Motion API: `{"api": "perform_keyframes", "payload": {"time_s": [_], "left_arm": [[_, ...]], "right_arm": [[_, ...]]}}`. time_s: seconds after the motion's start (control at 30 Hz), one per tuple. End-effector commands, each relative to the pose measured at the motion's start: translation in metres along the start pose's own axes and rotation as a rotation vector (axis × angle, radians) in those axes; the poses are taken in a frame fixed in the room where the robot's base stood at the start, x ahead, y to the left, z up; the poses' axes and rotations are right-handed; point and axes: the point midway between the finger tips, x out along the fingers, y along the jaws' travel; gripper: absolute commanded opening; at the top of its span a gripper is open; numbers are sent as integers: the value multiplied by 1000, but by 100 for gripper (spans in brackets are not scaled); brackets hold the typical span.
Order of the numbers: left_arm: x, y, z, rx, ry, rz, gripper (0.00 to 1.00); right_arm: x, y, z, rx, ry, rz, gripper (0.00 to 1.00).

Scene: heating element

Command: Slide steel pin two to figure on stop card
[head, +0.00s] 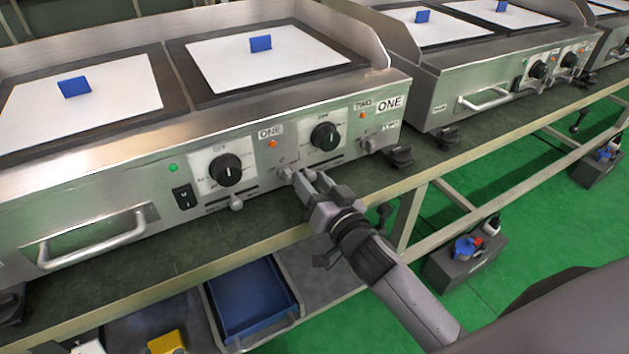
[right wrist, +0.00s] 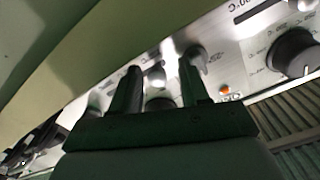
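A steel griddle front (head: 130,185) carries two black dials, one (head: 225,169) by the label ONE (head: 270,132) and one (head: 324,136) by the label TWO (head: 364,105). A larger card reading ONE (head: 390,103) is at the right end of the panel; I cannot tell whether it is the stop card. A steel pin (head: 236,202) shows under the left dial. My right gripper (head: 303,181) is below the right dial, fingers apart. In the right wrist view, a rounded metal pin (right wrist: 157,75) appears between the fingers; contact and its number are unclear. My left gripper is out of view.
A small TWO label (head: 391,126) and a metal fitting (head: 370,145) are near the panel's right end. A bar handle (head: 92,240) projects at left. The bench edge (head: 190,260) runs below my right gripper. A second griddle (head: 470,80) stands to the right.

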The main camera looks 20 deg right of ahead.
Motion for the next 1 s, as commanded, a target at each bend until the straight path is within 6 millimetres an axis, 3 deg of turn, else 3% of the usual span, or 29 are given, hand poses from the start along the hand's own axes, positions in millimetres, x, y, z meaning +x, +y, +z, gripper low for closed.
{"api": "perform_keyframes", "payload": {"time_s": [0.27,0.7,1.0], "left_arm": [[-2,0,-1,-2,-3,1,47],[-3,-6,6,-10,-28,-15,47],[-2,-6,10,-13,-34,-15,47]], "right_arm": [[-10,-2,-3,3,6,-4,47],[-62,-1,0,3,0,-1,47],[-72,0,0,1,1,0,47]]}}
